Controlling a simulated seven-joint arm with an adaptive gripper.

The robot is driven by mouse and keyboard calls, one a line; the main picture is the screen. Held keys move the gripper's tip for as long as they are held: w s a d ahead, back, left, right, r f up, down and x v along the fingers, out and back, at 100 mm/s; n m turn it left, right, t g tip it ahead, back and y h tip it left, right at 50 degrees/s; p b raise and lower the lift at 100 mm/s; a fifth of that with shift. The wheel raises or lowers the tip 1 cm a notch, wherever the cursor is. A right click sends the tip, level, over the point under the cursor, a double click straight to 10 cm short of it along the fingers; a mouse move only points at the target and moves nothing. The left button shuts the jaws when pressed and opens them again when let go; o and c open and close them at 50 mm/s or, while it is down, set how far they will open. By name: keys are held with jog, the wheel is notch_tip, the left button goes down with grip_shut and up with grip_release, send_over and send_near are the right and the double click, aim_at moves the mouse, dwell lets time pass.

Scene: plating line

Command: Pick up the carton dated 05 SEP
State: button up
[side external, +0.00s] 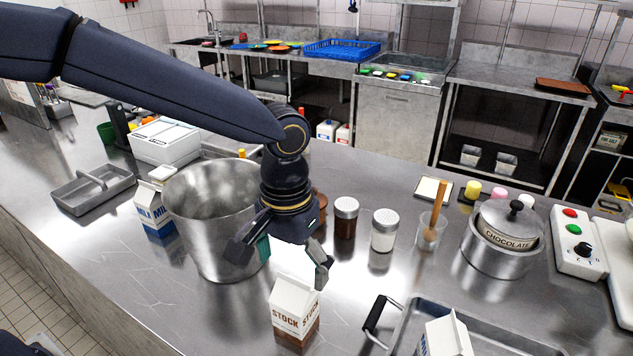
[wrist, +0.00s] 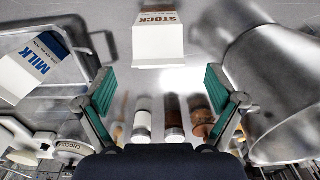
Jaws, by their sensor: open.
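A white and brown STOCK carton (side external: 295,310) stands upright at the front middle of the counter. In the wrist view the STOCK carton (wrist: 158,45) is at the top centre, beyond the fingertips and untouched. A white and blue MILK carton (wrist: 35,68) is at the left of the wrist view, by a tray; its top shows at the bottom edge of the side view (side external: 447,338). Another MILK carton (side external: 155,212) stands left of the pot. No date is readable on any carton. My gripper (side external: 284,262) is open and empty, above and behind the STOCK carton; its teal pads (wrist: 160,92) are wide apart.
A large steel pot (side external: 208,225) stands close left of my gripper.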

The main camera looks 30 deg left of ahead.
aim_at(294, 279)
notch_tip(294, 279, down, 5)
jog(key=shift+d+r, duration=0.15)
jog(key=shift+c, duration=0.3)
jog(key=shift+r, duration=0.1)
grip_shut()
dwell(0.4)
